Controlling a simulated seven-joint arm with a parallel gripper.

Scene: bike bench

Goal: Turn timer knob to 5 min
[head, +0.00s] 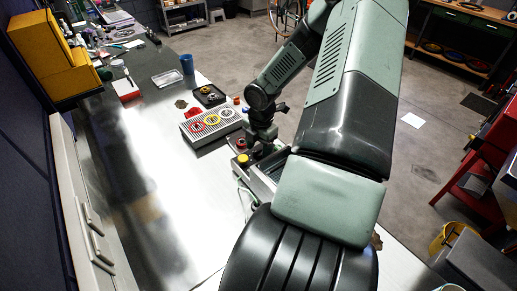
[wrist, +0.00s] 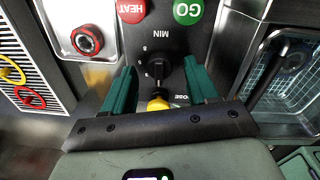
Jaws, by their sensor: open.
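The timer knob (wrist: 155,68) is black and sits on a dark panel (wrist: 190,20) in the wrist view, below the printed word MIN, which appears upside down. The setting it points to cannot be read. My gripper (wrist: 159,72) is open, its two green fingers on either side of the knob, with gaps visible between them and it. A yellow knob or button (wrist: 157,103) shows between the fingers, closer to the palm. In the head view my gripper (head: 262,138) is over the machine at the bench edge, and the timer knob is hidden.
A green GO button (wrist: 188,12) and a red HEAT button (wrist: 131,10) lie beyond the knob. A metal basin with a wire basket (wrist: 285,60) is at right. At left are a tray with a red-ringed part (wrist: 87,40) and a ribbed rack (wrist: 40,60) with coloured rings.

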